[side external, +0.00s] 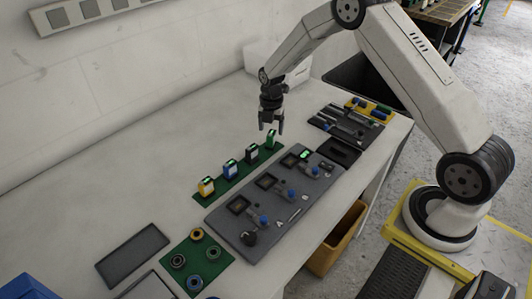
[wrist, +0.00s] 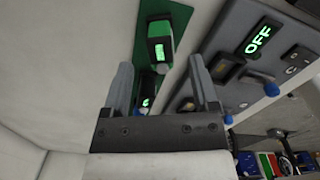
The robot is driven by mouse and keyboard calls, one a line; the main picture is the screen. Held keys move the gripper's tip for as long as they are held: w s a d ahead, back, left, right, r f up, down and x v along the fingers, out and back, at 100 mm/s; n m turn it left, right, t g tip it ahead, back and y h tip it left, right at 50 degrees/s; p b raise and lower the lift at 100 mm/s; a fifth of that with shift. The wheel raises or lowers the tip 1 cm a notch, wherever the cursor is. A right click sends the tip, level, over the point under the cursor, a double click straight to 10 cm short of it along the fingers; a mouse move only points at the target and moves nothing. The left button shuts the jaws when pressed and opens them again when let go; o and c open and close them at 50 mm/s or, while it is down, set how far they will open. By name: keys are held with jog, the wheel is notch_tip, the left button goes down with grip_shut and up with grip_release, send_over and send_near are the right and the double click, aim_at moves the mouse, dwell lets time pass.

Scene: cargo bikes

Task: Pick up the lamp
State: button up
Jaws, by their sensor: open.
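Several small upright blocks with lit green displays stand in a row on a green mat (side external: 222,184): a yellow one (side external: 206,187), a blue one (side external: 229,168), a black-and-white one (side external: 252,154) and a green one (side external: 270,140). I cannot tell for sure which is the lamp. My gripper (side external: 271,127) is open and empty, pointing down above the green block's end of the row. In the wrist view the green block (wrist: 161,42) shows just beyond my open fingers (wrist: 161,68). Another block (wrist: 147,101) shows between them, partly hidden.
A grey panel (side external: 240,240) with switches, blue knobs and displays, one reading OFF in the wrist view (wrist: 258,40), lies beside the mat. A second green mat (side external: 223,251) holds several rings. A black tool tray (side external: 335,128) lies behind.

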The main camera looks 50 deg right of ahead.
aim_at(271, 133)
jog(key=shift+f, duration=2.4)
grip_shut()
